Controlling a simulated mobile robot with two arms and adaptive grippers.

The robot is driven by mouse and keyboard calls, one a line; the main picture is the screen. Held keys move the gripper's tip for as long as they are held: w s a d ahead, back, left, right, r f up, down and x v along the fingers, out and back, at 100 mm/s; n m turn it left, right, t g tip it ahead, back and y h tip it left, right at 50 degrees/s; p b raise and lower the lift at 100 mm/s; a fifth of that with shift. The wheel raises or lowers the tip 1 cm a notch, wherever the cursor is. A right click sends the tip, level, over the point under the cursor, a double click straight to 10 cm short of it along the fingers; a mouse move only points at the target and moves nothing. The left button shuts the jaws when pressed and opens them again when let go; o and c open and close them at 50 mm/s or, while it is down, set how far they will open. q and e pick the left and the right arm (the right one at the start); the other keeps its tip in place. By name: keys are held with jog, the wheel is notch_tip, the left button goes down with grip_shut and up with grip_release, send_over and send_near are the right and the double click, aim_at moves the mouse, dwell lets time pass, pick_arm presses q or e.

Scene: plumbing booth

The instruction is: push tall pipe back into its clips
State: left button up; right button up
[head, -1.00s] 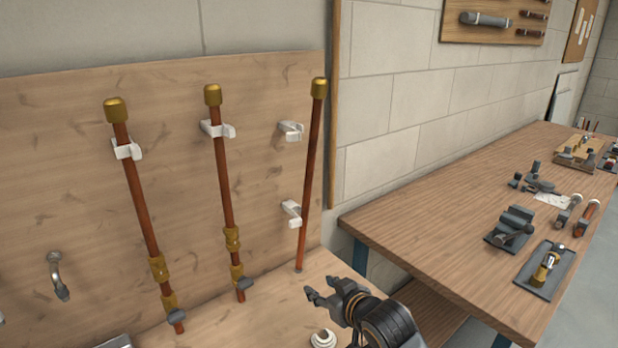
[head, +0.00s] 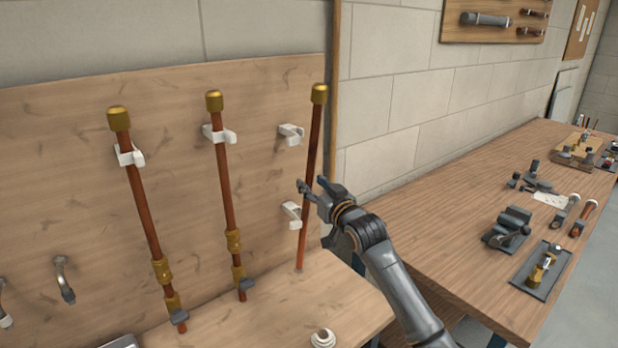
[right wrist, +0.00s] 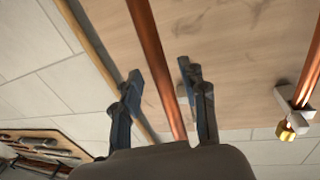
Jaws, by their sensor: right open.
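The tall copper pipe (head: 314,135) with a brass cap stands at the right of the wooden back panel, its foot on the bench board. It leans, its top to the right, and stands beside its two white clips, the upper clip (head: 290,134) and the lower clip (head: 291,213), outside both. My right gripper (head: 311,188) is open at the pipe, just above the lower clip's height. In the right wrist view the pipe (right wrist: 152,45) runs between the two spread fingers (right wrist: 159,73); contact is not clear. My left gripper is not in view.
Two other capped pipes, the middle one (head: 222,170) and the left one (head: 140,200), sit in clips on the panel (head: 60,170). A workbench (head: 430,190) with several tools stands at the right. A small white fitting (head: 322,338) lies on the board.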

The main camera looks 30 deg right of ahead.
jog(key=shift+w+d, duration=0.15)
jog(key=shift+w, duration=1.15)
grip_shut()
